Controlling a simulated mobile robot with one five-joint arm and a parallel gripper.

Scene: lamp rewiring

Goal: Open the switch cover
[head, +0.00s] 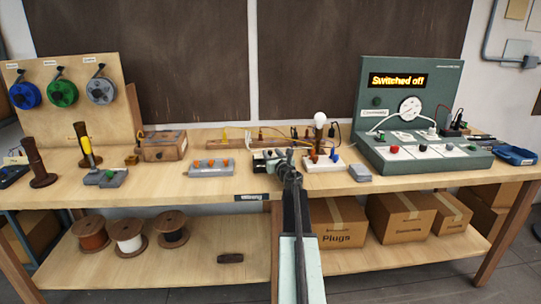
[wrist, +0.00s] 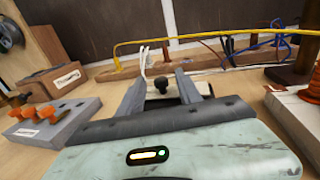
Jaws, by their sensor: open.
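My gripper (wrist: 161,88) is open, its two fingers reaching forward over the bench. A black knob (wrist: 162,84) shows between the fingers in the wrist view. It seems to stand on a pale block (wrist: 196,88), most likely the switch with its cover, partly hidden by the fingers. I cannot tell from here whether the cover is shut, or whether a finger touches the knob. White wires (wrist: 145,62) rise behind it. In the head view my gripper (head: 291,163) is over the small switch box (head: 265,161) at mid-bench and hides part of it.
A grey block with orange levers (head: 211,169) stands left of my gripper. A lamp base with a white bulb (head: 320,119) stands close on the right. A wooden rail with wires (wrist: 118,71) runs behind.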

